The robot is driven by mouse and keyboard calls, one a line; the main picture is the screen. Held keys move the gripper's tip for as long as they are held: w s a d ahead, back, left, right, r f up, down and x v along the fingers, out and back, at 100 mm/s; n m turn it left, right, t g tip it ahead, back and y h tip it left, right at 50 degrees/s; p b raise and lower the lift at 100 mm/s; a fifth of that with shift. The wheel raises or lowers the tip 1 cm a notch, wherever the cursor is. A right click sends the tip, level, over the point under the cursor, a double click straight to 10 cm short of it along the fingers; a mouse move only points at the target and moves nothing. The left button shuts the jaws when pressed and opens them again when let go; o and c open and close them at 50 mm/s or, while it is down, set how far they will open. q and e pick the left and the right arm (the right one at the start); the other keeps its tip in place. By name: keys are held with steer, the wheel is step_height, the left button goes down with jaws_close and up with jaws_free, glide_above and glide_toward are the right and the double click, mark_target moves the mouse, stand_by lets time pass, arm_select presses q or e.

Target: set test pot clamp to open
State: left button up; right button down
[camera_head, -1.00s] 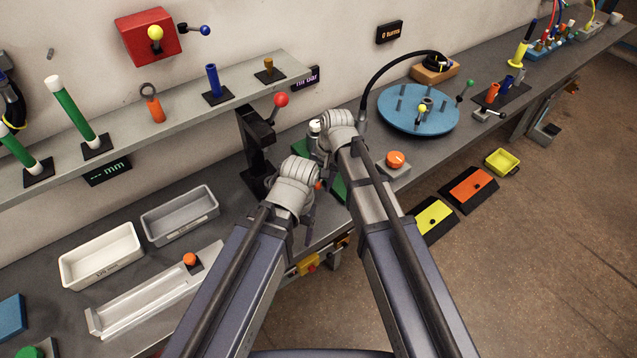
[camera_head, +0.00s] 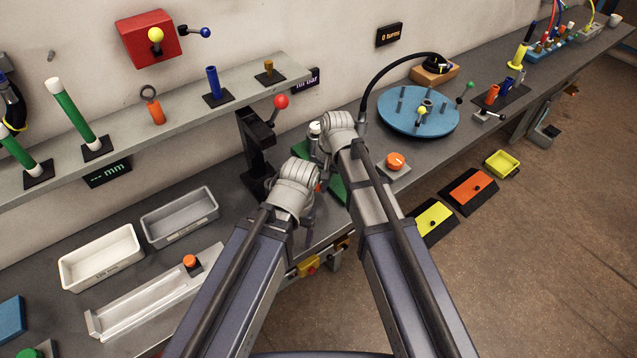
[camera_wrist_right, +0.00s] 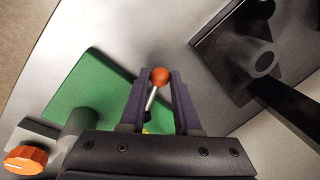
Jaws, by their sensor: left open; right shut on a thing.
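A clamp lever with an orange ball tip (camera_wrist_right: 160,76) and a pale metal rod stands over a green base plate (camera_wrist_right: 92,95). My right gripper (camera_wrist_right: 161,94) is shut on this lever, with the ball at its fingertips. The green plate also shows in the head view (camera_head: 336,190), partly behind my arms. A grey cylinder with a pale top (camera_head: 315,128) stands beside my right gripper; I cannot tell whether it is the test pot. My left gripper (camera_head: 308,212) is open beside the plate, nearer the bench's front edge. My wrists hide most of the clamp in the head view.
A black press (camera_head: 254,150) with a red-ball lever (camera_head: 281,101) stands just left of my grippers. An orange knob (camera_head: 396,160) sits right of the plate, before a blue round table (camera_head: 418,112). Grey (camera_head: 181,217) and white (camera_head: 100,257) trays lie left.

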stand_by(0.7)
steer(key=shift+s+d+n, duration=0.15)
steer(key=shift+d+n, duration=0.3)
steer(key=shift+n, duration=0.35)
steer(key=c, duration=0.6)
jaws_free()
steer(key=shift+c, duration=0.2)
arm_select(q)
steer(key=shift+r, duration=0.15)
arm_select(e)
steer(key=shift+r, duration=0.15)
arm_select(q)
step_height(320, 180, up, 7)
steer(key=p, duration=0.7)
steer(key=shift+r+p, duration=0.2)
steer(key=shift+p, duration=0.15)
arm_select(e)
step_height(320, 180, up, 7)
steer(key=d, duration=0.1)
steer(key=shift+d+r, duration=0.2)
